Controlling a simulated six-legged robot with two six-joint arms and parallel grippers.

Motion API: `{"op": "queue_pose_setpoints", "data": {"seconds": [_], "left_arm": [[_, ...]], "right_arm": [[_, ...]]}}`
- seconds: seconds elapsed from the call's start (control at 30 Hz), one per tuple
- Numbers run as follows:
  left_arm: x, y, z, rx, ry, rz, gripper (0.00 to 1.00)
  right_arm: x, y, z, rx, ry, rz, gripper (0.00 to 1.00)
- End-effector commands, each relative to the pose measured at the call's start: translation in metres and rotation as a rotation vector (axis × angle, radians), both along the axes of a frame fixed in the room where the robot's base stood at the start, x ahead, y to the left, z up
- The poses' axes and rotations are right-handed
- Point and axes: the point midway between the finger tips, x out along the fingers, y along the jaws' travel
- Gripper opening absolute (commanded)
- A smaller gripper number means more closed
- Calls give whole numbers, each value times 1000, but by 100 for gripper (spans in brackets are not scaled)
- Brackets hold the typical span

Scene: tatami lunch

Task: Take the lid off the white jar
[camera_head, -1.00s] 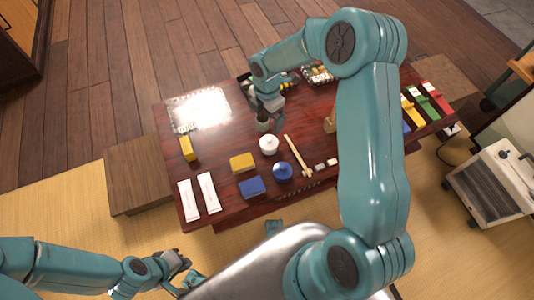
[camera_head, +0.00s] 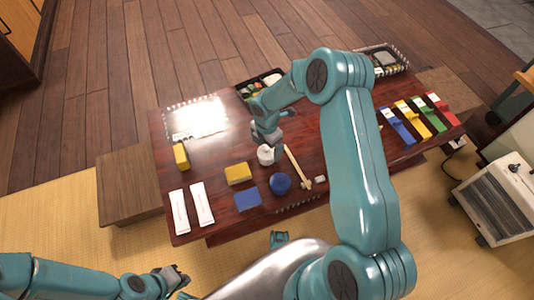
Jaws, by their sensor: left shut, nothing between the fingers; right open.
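The white jar (camera_head: 265,157) stands on the dark red table (camera_head: 218,217), near its middle. My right gripper (camera_head: 272,146) is open at the top of the jar, and its fingers partly hide the lid. I cannot tell whether the fingers touch it. My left gripper (camera_head: 181,279) is shut and empty, low in the picture in front of the table.
Yellow (camera_head: 237,174) and blue (camera_head: 247,199) blocks lie to the left. A filled black tray (camera_head: 262,83) is behind my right arm.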

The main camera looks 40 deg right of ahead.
Motion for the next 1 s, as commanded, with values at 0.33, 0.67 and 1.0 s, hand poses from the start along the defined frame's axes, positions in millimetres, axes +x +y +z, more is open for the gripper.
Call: {"op": "queue_pose_setpoints", "data": {"seconds": [0.33, 0.67, 1.0], "left_arm": [[0, 0, -6, 0, 0, 0, 0], [0, 0, -6, 0, 0, 0, 0], [0, 0, 2, 0, 0, 0, 0]], "right_arm": [[0, -1, -17, 1, 1, 1, 94], [0, -1, -17, 1, 1, 1, 42], [0, -2, 5, -1, -2, 1, 42]]}}
